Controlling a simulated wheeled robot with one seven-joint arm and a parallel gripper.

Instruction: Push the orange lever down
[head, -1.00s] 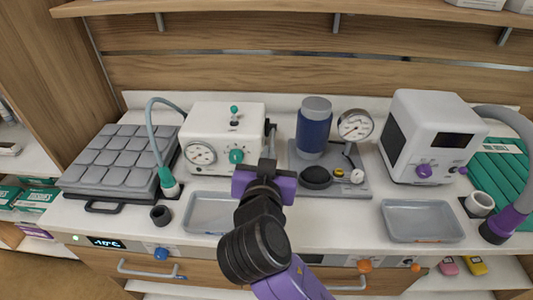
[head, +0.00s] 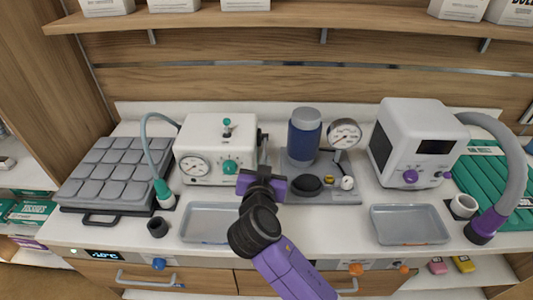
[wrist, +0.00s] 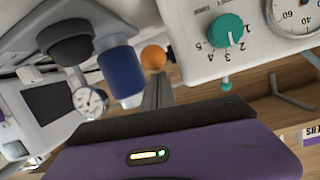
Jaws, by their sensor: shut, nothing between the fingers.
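The orange ball knob of the lever (wrist: 153,57) shows in the wrist view, beside the white box with the teal dial (wrist: 225,31). In the head view the orange knob is not visible; my gripper and the box's side hide that area. My gripper (head: 263,163) is shut and empty, at the right side of the white box (head: 214,128). In the wrist view its fingers (wrist: 158,92) point toward the orange knob and appear just short of it. I cannot tell whether they touch.
A blue cylinder (head: 304,136) and a pressure gauge (head: 344,133) stand close on the right of my gripper. A grey tray (head: 209,236) lies in front of the white box. Another tray (head: 411,239) and a white monitor (head: 414,141) are farther right.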

